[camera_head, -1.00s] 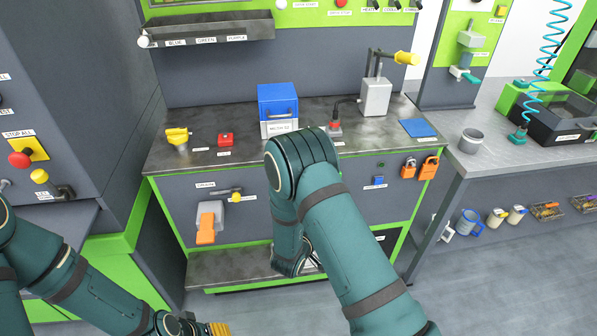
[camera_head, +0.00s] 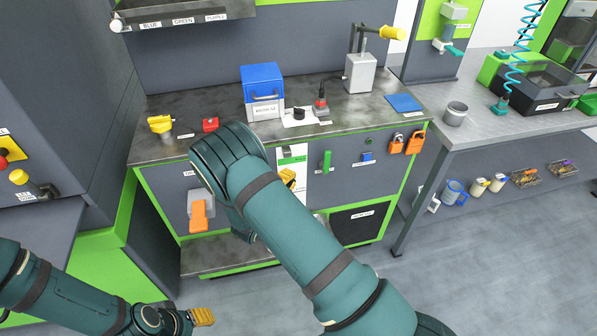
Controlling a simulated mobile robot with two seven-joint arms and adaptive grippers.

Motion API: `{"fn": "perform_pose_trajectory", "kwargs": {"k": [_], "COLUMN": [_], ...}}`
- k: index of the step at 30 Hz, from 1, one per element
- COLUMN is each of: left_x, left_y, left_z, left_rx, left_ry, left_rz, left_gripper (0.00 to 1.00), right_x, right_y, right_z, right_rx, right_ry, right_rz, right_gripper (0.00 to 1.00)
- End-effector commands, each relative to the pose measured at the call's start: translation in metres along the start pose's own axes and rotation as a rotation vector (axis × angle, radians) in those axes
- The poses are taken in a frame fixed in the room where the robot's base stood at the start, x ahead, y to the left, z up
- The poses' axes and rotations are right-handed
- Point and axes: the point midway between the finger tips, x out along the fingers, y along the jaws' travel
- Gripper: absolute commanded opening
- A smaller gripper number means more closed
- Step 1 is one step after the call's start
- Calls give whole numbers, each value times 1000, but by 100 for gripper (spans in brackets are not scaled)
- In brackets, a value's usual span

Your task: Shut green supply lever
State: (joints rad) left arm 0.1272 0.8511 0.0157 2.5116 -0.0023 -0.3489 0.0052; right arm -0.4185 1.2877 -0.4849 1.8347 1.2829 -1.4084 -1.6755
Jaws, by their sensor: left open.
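A green lever (camera_head: 326,161) stands upright on the grey front panel of the workbench, right of a white panel strip. My right arm crosses the middle of the view. Its gripper (camera_head: 288,178) is mostly hidden behind the forearm. Only a yellow fingertip part shows, in front of the white strip and left of the green lever, apart from it in the picture. Whether it is open or shut cannot be seen. My left gripper (camera_head: 202,316) is low at the left, over the floor, far from the lever, open and empty.
An orange-handled fixture (camera_head: 198,214) is left of my right arm. A blue part (camera_head: 366,157) and orange padlocks (camera_head: 407,143) are right of the lever. The worktop holds a blue-lidded box (camera_head: 262,84) and a grey lever device (camera_head: 360,74). The floor in front is clear.

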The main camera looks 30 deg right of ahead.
Motion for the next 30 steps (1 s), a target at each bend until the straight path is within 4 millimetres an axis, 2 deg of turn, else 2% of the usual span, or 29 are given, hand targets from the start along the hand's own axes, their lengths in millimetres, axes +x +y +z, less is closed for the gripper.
{"fn": "perform_pose_trajectory", "kwargs": {"k": [14,15,22,30], "left_x": [11,12,13,14], "left_y": [-4,-4,-5,-5], "left_z": [-1,-2,-2,-2], "left_rx": [1,1,1,1], "left_ry": [6,6,7,8], "left_rz": [0,0,0,0], "left_gripper": [47,47,47,47], "right_x": [91,95,112,115], "right_y": [-1,-1,0,0], "right_z": [2,9,26,29], "right_rx": [1,-1,1,1], "right_ry": [-4,-5,-3,-1], "right_rz": [1,0,0,0], "right_gripper": [0,0,0,0]}}
